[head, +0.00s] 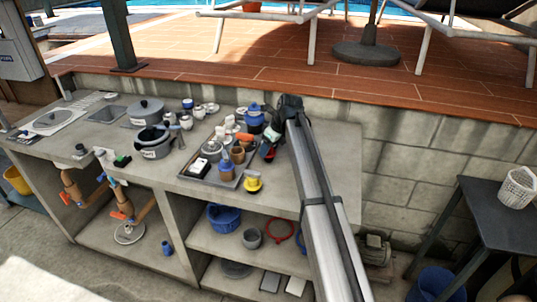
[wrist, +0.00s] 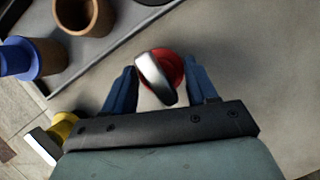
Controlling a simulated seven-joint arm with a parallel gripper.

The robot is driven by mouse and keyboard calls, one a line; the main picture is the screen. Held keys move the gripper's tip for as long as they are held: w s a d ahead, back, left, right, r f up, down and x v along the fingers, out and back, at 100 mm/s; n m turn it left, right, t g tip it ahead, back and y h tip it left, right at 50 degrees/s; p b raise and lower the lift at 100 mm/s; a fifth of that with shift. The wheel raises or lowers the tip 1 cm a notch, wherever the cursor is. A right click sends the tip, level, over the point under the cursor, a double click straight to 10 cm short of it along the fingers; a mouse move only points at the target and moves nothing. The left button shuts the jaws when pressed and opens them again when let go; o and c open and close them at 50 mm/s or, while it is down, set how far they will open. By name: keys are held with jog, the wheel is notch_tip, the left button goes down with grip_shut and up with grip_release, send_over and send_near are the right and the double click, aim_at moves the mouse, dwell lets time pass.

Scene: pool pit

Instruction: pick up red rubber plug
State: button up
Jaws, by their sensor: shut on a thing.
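The red rubber plug (wrist: 175,66) is round, with a shiny metal pull or loop (wrist: 154,80) on top. In the wrist view it sits between the two blue fingers of my gripper (wrist: 163,78), which is shut on it. In the head view my gripper (head: 267,146) is over the right part of the bench, just right of the grey tray, and a bit of red (head: 271,154) shows at its tip. My arm hides part of that spot. I cannot tell whether the plug touches the bench top.
A grey tray (head: 200,179) crowded with cups and fittings lies just left of my gripper. A yellow-and-white piece (head: 252,182) stands near the front edge; a blue-topped pot (head: 254,119) stands behind. The bench top (head: 343,160) is clear to the right, before the block wall (head: 400,150).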

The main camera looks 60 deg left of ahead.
jog(key=c, duration=0.4)
jog(key=shift+o, duration=0.2)
notch_tip(320, 180, up, 10)
jog(key=shift+r, duration=0.1)
dwell(0.4)
jog(key=s+a, duration=0.4)
jog(key=s, duration=0.6)
jog(key=shift+s+a, duration=0.25)
jog(key=shift+a, duration=0.15)
